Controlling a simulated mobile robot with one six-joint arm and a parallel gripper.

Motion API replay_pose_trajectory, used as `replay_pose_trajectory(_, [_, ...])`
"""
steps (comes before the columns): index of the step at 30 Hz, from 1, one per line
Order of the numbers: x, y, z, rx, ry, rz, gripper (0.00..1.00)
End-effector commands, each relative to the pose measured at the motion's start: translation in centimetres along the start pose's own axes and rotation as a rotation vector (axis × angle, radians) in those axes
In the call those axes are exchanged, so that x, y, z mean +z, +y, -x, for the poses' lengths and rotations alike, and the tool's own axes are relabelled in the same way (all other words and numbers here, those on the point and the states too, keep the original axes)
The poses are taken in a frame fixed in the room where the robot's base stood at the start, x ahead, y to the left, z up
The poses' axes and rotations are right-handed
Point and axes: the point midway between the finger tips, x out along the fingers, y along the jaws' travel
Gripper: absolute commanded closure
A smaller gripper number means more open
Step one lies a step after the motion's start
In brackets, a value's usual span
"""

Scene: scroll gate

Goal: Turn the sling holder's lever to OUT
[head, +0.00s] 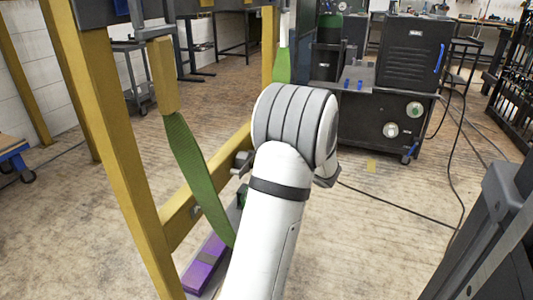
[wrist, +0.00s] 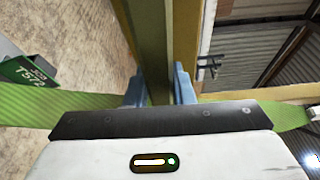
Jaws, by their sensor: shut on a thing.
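A green sling (head: 195,160) hangs from a yellow block (head: 163,75) at the left of the head view and runs down behind my arm. It shows left of my palm in the wrist view (wrist: 35,104). My gripper (wrist: 160,90) has its two blue-grey fingers beyond the palm edge, with a dark yellow bar (wrist: 152,40) in line between them.
A yellow frame post (head: 105,130) stands at left, with a low yellow beam (head: 185,205) beside my arm. A purple piece (head: 205,265) lies below. A green labelled box (wrist: 32,73) is near my gripper.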

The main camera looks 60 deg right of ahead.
Motion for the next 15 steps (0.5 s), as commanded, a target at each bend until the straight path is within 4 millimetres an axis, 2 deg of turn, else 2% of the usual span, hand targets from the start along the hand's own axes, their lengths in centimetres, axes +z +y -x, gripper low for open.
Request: replay_pose_trajectory(15, [-0.22,-0.82,0.33,-0.028,0.007,0.069,1.00])
